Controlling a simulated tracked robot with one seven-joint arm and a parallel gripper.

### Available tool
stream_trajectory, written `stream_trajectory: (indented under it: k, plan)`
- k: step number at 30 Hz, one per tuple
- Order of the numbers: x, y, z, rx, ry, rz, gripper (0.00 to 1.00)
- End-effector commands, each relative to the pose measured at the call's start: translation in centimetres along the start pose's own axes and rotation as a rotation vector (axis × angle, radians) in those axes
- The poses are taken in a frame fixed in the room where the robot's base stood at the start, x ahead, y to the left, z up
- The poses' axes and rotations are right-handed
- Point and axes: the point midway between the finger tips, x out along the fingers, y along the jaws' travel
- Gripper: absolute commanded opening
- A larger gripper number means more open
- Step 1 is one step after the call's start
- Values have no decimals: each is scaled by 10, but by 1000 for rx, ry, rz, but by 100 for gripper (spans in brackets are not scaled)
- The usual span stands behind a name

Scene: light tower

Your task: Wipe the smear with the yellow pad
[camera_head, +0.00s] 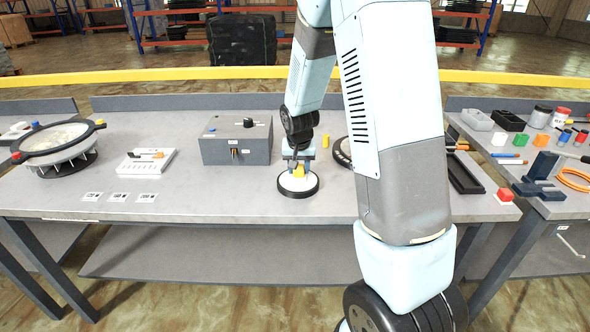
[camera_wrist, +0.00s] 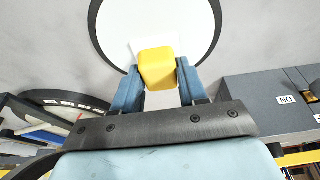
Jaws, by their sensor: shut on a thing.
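The yellow pad (camera_head: 299,172) is held between the fingers of my gripper (camera_head: 297,164), which is shut on it. The wrist view also shows the yellow pad (camera_wrist: 157,68) between the blue fingers. Below it is a round white disc (camera_head: 298,189) with a black rim, on the grey bench. The disc (camera_wrist: 190,18) fills the top middle of the wrist view, partly covered by the pad. I cannot tell whether the pad touches the disc. I cannot make out a smear on it; the pad and fingers hide part of its face.
A grey control box (camera_head: 236,143) stands left of the disc, and a small yellow cylinder (camera_head: 325,141) stands behind it to the right. A black-rimmed round fixture (camera_head: 58,143) is at the far left. My arm hides the bench right of the disc. Bench front left is mostly clear.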

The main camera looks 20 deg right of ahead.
Motion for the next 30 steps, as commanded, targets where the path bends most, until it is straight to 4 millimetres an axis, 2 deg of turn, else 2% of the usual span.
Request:
stream_trajectory:
  k: [7, 14, 30]
  plan:
    - [9, 1, -17, 3, 0, 1, 18]
    - [7, 1, -19, 2, 1, 1, 18]
    - [-4, 0, 15, -2, -5, 2, 18]
